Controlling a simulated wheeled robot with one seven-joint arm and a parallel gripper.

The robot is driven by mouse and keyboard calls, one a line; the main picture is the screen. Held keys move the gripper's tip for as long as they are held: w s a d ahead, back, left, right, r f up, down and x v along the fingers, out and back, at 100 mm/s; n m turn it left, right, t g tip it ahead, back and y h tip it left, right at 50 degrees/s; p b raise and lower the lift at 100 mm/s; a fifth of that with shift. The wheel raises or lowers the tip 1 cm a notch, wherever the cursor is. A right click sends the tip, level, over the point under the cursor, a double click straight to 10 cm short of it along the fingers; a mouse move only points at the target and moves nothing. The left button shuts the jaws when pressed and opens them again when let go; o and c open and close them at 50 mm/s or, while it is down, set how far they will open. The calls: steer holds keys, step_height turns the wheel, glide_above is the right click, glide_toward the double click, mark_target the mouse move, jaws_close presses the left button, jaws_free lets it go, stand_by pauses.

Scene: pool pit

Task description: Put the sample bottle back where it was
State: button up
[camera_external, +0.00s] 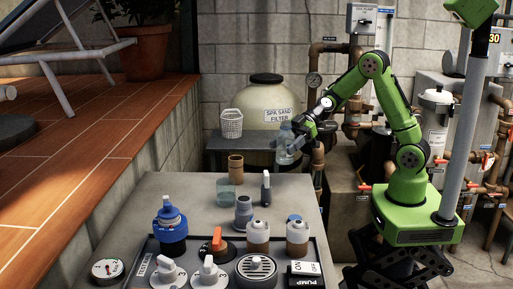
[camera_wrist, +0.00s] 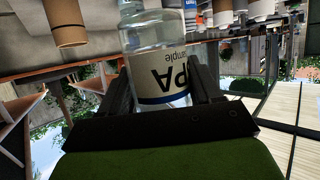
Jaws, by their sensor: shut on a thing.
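The sample bottle (camera_wrist: 152,38) is clear, with a pale label reading "SPA sample" that appears upside down in the wrist view. My gripper (camera_wrist: 163,88) is shut on it, one dark finger on each side of the label. In the external view my gripper (camera_external: 301,128) reaches left from the green arm and holds the bottle (camera_external: 287,150) tilted, in the air beyond the far right part of the grey table (camera_external: 150,215). The bottle's lower end is partly hidden by the gripper.
A tray (camera_external: 140,262) with several valve parts fills the front. A sand filter (camera_external: 262,105) stands behind.

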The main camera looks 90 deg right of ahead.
step_height(320, 180, down, 9)
steer(key=shift+f+b, duration=0.15)
steer(key=shift+b, duration=1)
steer(key=shift+f, duration=0.1)
steer(key=o, duration=1.1)
steer(key=shift+o, duration=0.2)
